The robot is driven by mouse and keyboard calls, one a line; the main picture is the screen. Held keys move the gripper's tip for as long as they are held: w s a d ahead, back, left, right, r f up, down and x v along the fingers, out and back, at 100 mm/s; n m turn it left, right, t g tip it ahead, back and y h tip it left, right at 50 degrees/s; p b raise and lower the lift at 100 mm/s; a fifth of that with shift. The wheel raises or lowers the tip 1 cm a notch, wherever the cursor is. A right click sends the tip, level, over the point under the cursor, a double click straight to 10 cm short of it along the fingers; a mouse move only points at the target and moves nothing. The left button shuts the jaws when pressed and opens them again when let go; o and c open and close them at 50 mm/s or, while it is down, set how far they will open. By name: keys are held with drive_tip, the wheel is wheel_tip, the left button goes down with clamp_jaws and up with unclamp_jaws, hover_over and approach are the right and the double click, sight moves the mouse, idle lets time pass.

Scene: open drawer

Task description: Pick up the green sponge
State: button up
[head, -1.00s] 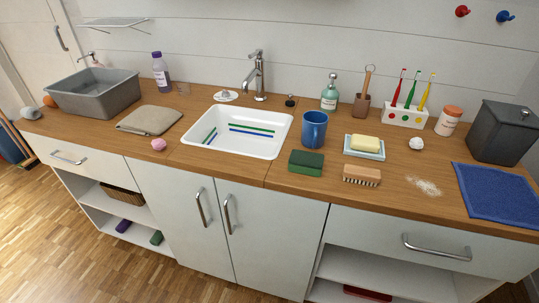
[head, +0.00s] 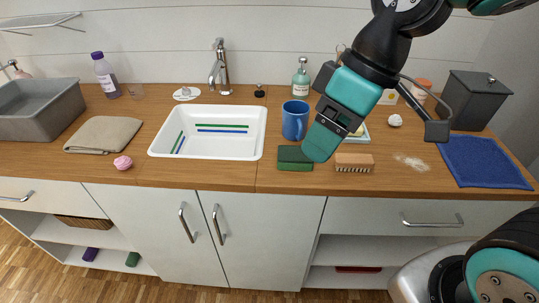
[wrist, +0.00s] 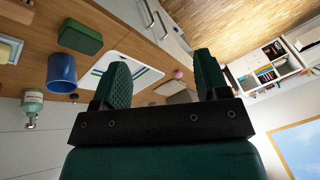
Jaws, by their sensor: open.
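The green sponge (head: 293,158) lies on the wooden counter, in front of the blue mug and left of the wooden brush. In the wrist view the sponge (wrist: 80,37) is at the upper left, outside the jaws. My gripper (wrist: 163,82) is open, with nothing between its two fingers. In the head view my gripper (head: 322,140) hangs over the counter just right of the sponge and overlaps its right edge in the picture. I cannot tell from this view how high above the counter it is.
The blue mug (head: 294,120) stands behind the sponge. The brush (head: 354,162) lies close on the right, with a soap dish partly hidden behind my arm. The white sink (head: 207,133) is to the left. Bare counter (head: 230,174) lies left of the sponge along the front edge.

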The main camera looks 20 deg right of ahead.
drive_tip(key=w+d+f+n, duration=0.3)
drive_tip(key=w+d, duration=0.2)
drive_tip(key=w, duration=0.5)
drive_tip(key=n+t, duration=0.1)
drive_tip(key=n, duration=0.1)
approach(296, 153)
drive_tip(key=shift+n, duration=0.3)
drive_tip(key=x, duration=0.4)
drive_tip(key=shift+w+f, duration=0.15)
drive_tip(key=shift+f, duration=0.1)
drive_tip(key=shift+p+x, duration=0.45)
drive_tip(key=shift+x, duration=2.55)
drive_tip(key=c, duration=0.5)
